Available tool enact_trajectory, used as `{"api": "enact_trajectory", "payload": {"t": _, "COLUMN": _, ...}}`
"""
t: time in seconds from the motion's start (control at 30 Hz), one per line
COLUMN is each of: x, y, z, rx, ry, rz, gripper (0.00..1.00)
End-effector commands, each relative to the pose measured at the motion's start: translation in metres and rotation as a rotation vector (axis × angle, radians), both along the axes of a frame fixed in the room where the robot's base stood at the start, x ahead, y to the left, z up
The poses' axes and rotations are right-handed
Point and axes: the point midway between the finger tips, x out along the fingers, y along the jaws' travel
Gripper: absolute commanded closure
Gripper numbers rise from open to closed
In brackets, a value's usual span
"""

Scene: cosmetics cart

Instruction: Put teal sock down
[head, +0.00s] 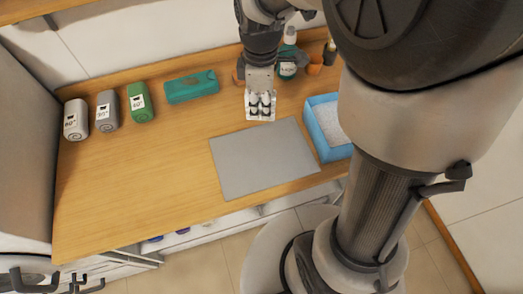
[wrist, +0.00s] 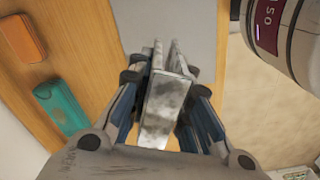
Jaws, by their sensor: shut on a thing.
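My gripper (head: 260,106) is over the back of the wooden counter, behind the grey mat (head: 265,160). In the wrist view its fingers are closed around a grey-white mottled block (wrist: 168,100), which points toward the mat (wrist: 195,30). The held piece does not look teal, and I cannot make out its full shape. The mat is bare.
Grey, darker grey and green labelled containers (head: 108,110) stand at the back left. A blue tray (head: 318,140) with pale contents is right of the mat. Bottles (head: 288,68) and an orange pot stand behind. An orange case (wrist: 22,38) lies beside the teal item. The counter's front left is clear.

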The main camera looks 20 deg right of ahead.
Motion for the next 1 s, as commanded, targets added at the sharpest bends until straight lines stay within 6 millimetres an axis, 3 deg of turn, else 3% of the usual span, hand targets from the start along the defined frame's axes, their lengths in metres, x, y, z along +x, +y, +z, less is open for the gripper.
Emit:
{"api": "enact_trajectory", "payload": {"t": 0.2, "x": -0.012, "y": 0.0, "z": 0.025, "rx": 0.0, "ry": -0.001, "rz": 0.316, "gripper": 1.0}}
{"api": "enact_trajectory", "payload": {"t": 0.37, "x": -0.015, "y": 0.0, "z": 0.019, "rx": 0.0, "ry": 0.003, "rz": 0.39, "gripper": 1.0}}
{"api": "enact_trajectory", "payload": {"t": 0.8, "x": -0.016, "y": 0.0, "z": -0.095, "rx": 0.002, "ry": 0.007, "rz": 0.392, "gripper": 1.0}}
{"api": "enact_trajectory", "payload": {"t": 1.0, "x": -0.015, "y": 0.0, "z": -0.125, "rx": 0.001, "ry": 0.002, "rz": 0.392, "gripper": 1.0}}
